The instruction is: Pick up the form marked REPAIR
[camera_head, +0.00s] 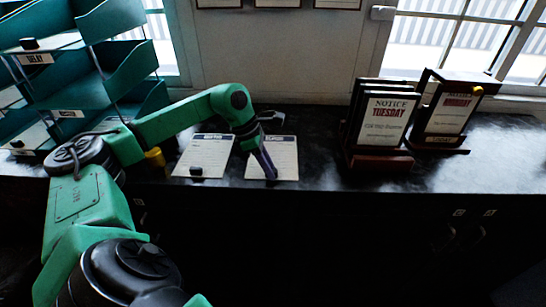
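Two white printed forms lie side by side on the dark counter. The left form (205,152) has a small black knob (196,171) near its front edge. The right form (284,157) is partly covered by my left gripper (270,177). Their headings are too small to read, so I cannot tell which is marked REPAIR. My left gripper points down at the front middle of the right form, its purple fingers close together. Whether they hold a knob there is hidden. My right gripper is out of view.
Green tiered trays (92,88) stand at the left, one labelled DELAY. A NOTICE TUESDAY sign stand (384,122) and another framed sign (447,113) stand at the right. A yellow object (155,157) sits beside the left form. The counter between forms and signs is clear.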

